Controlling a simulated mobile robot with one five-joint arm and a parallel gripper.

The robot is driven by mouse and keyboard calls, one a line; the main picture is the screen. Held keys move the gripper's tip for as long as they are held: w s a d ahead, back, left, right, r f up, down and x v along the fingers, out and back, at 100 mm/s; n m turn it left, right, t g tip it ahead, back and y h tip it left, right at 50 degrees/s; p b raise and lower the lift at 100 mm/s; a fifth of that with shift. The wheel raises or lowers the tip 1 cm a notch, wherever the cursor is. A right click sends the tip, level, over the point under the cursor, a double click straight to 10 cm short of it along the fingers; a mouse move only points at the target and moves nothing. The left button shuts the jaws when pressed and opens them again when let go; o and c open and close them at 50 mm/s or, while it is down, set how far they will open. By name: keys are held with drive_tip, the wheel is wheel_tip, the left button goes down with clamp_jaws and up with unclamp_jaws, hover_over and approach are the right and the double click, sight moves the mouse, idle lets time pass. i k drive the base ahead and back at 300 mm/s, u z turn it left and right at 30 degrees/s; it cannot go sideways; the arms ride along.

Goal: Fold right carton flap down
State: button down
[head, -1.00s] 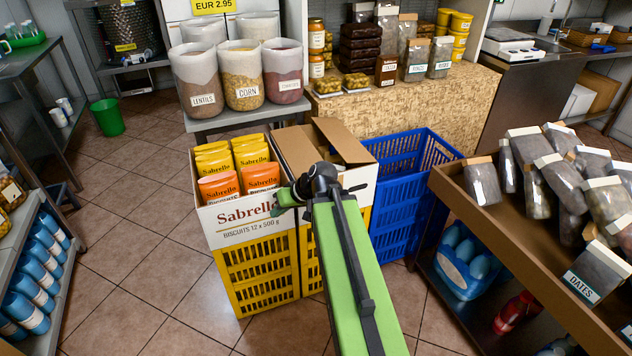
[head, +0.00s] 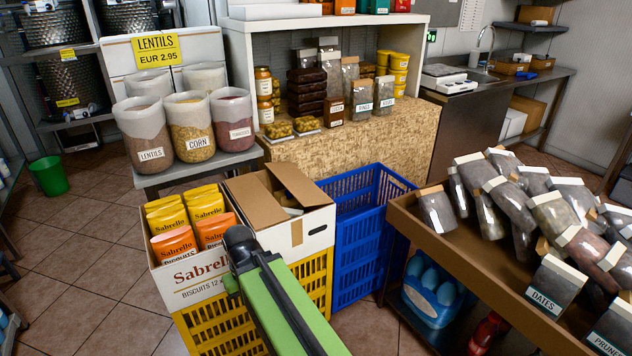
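An open white carton with brown flaps (head: 318,222) sits on a yellow crate, right of the Sabrello carton. Its left flap (head: 254,203) looks nearly flat over the opening. Its right flap (head: 299,185) slopes across the right part of the opening; whether it is fully down I cannot tell. Something pale shows in the gap between the flaps. My arm reaches in from the bottom, and my gripper (head: 238,246) is at its dark far end, in front of the join between the two cartons in the picture. Its fingers cannot be made out, and I see nothing held.
The Sabrello carton (head: 190,278) at left holds yellow and orange packets. A blue crate (head: 362,230) stands close on the right. A shelf of bagged goods (head: 480,265) is further right. Tubs of lentils and corn (head: 190,138) stand behind.

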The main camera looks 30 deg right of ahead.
sight(307, 192)
drive_tip(key=z, duration=1.3)
drive_tip(key=k, duration=0.9)
drive_tip(key=u, duration=1.5)
drive_tip(key=i, duration=1.05)
drive_tip(key=z, duration=0.1)
